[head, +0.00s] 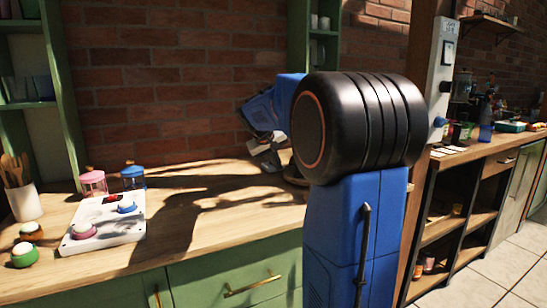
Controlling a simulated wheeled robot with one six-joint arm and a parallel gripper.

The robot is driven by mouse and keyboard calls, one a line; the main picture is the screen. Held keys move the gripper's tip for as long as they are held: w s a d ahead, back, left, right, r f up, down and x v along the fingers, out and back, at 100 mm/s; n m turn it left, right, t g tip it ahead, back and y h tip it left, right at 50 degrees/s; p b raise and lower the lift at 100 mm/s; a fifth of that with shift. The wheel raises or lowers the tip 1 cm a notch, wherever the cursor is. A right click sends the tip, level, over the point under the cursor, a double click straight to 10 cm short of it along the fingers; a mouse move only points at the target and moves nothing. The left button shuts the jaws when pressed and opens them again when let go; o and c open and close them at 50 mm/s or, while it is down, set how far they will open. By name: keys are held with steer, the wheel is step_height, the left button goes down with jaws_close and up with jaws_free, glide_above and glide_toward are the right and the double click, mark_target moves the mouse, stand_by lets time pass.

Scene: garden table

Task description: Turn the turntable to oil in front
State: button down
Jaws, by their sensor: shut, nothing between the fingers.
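My gripper (268,160) is low over the wooden counter (215,205), near its back, left of my arm's big black joint. Its fingers look closed and empty; they are small and partly in shadow. A brown rounded edge (292,178) shows just right of the fingers and may be the turntable. My arm hides the rest of it. I cannot tell whether the gripper touches it. No oil bottle can be made out there.
A white board (104,232) with coloured knobs, a pink jar (93,184), a blue jar (133,177), a utensil pot (24,203) and small round pots (24,255) stand at left. The middle counter is clear. Bottles (463,133) stand on the right bench.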

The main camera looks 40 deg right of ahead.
mark_target(290, 170)
steer(key=shift+s+d+f, duration=0.15)
steer(key=shift+d, duration=0.6)
steer(key=shift+s+d+f, duration=0.1)
steer(key=shift+s+d, duration=0.05)
steer(key=shift+d, duration=0.55)
steer(key=shift+s+d+f, duration=0.15)
steer(key=shift+d, duration=0.6)
